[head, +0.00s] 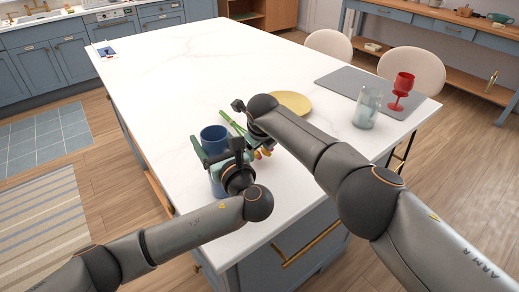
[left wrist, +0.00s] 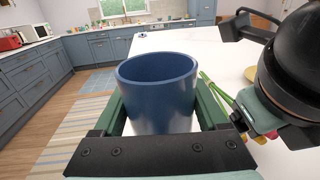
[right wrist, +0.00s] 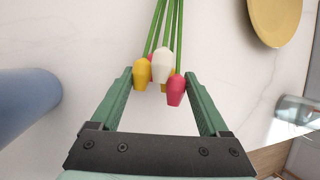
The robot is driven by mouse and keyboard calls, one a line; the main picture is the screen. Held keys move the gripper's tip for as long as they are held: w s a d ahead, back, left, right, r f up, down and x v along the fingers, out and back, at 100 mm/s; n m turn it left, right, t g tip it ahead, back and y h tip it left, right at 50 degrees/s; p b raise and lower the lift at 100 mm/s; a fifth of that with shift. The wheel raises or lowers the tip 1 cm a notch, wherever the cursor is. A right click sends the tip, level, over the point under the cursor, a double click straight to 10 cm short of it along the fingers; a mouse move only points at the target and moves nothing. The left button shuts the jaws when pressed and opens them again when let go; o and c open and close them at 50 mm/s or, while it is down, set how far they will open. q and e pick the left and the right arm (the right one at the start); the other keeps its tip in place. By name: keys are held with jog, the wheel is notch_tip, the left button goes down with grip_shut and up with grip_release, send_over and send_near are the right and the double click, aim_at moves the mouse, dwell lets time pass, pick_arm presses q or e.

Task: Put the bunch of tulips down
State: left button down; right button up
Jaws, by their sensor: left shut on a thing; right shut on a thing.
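The bunch of tulips (right wrist: 162,65) has green stems and yellow, white and pink-red heads. In the right wrist view it lies between the fingers of my right gripper (right wrist: 160,82), which is shut on it, heads towards the palm. In the head view its stems (head: 231,121) show just right of the blue vessel, partly behind my right wrist; I cannot tell whether they touch the worktop. My left gripper (head: 217,152) is shut around the open-topped, upright blue vessel (left wrist: 157,92), whose inside looks empty from the left wrist. It also shows in the head view (head: 214,135).
A yellow plate (head: 292,102) lies just beyond my right wrist. The worktop's front edge is close.

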notch_tip(320, 180, up, 9)
jog(key=shift+r, duration=0.1)
dwell(0.4)
notch_tip(320, 180, down, 10)
jog(key=shift+r, duration=0.1)
dwell(0.4)
jog(key=o, duration=1.5)
jog(key=shift+f, duration=0.2)
